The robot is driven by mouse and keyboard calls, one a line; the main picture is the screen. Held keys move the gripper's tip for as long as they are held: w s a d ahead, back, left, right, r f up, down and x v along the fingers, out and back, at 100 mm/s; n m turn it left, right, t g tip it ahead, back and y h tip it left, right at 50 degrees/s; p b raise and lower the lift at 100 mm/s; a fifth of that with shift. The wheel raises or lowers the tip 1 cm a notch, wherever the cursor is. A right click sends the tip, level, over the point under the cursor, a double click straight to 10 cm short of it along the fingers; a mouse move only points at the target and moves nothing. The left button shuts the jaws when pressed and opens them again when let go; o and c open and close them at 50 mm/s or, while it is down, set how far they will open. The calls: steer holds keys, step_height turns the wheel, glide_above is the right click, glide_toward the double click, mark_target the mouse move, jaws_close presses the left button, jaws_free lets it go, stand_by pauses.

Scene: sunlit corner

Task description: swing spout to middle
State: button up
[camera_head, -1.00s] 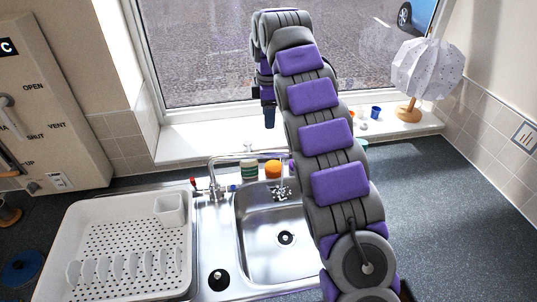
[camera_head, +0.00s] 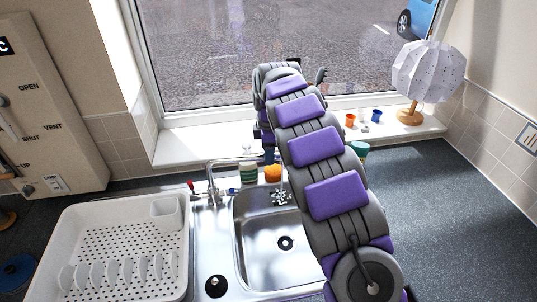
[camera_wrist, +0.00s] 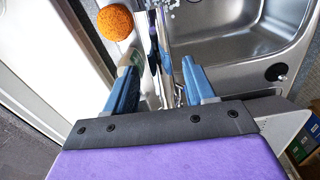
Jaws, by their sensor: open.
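The chrome spout (camera_head: 232,161) rises from the tap at the sink's back left and reaches right over the back of the steel sink (camera_head: 268,240). My gripper (camera_head: 269,157) is low behind the sink, near the spout's far end, partly hidden by my arm. In the wrist view my gripper (camera_wrist: 160,88) is open, with its two blue fingers apart. A chrome tube, seemingly the spout (camera_wrist: 165,45), runs between them. I cannot tell if either finger touches it. A bright splash-like patch (camera_head: 283,197) shows in the sink below the spout's end.
An orange sponge (camera_wrist: 114,22) lies close to one finger, and a green-white jar (camera_head: 248,172) stands beside it behind the sink. A white dish rack (camera_head: 125,245) is at left. Small cups (camera_head: 377,115) and a lamp (camera_head: 428,72) are on the sill.

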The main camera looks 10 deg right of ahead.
steer(key=shift+f, duration=0.4)
jaws_close()
stand_by(0.4)
